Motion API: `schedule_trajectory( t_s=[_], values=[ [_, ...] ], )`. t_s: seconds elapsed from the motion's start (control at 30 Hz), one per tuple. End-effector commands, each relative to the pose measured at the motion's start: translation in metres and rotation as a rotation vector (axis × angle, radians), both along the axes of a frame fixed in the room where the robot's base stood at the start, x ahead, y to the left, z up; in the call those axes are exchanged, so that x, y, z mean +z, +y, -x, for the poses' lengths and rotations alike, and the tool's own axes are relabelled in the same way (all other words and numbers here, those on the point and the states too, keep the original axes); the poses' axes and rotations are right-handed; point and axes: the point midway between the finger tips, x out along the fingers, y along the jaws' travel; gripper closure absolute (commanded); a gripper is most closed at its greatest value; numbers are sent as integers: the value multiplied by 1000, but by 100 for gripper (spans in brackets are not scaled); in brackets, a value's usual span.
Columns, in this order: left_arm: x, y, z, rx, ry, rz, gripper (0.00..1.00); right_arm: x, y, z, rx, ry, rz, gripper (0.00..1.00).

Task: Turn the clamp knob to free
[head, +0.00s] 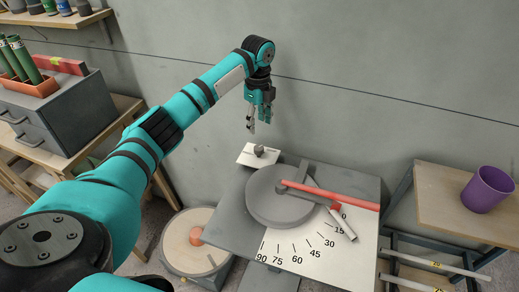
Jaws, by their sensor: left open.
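The clamp knob (259,150) is a small dark grey knob on a white plate (252,158) with faint marks, at the back left of the bending bench. My left gripper (258,122) hangs fingers down above the knob, open and empty, with a gap between fingertips and knob. The bench carries a round grey disc (268,205) with a dark bar and a red lever (340,199) pointing right. A white angle scale (310,240) runs from 0 to 90 in front of it. The knob's exact setting is too small to read. My right gripper is not in view.
A round wooden-topped reel (193,250) with an orange knob stands at front left. A grey drawer cabinet (62,110) with green tubes in a tray is at left. A purple cup (486,190) stands on a shelf at right, above racked conduits (440,258). The wall is behind.

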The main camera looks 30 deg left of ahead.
Motion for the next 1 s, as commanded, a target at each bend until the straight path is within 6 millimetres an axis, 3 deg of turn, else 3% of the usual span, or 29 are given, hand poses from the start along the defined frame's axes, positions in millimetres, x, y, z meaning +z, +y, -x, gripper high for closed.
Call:
schedule_trajectory(
  t_s=[0.17,0.5,0.7,1.0],
  values=[
    [-41,0,1,1,4,0,45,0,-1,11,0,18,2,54],
    [-103,0,0,2,1,0,45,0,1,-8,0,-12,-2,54],
    [-118,0,0,1,0,-1,45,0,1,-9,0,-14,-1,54],
    [-119,0,0,1,-1,-1,47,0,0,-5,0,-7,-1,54]
  ],
)
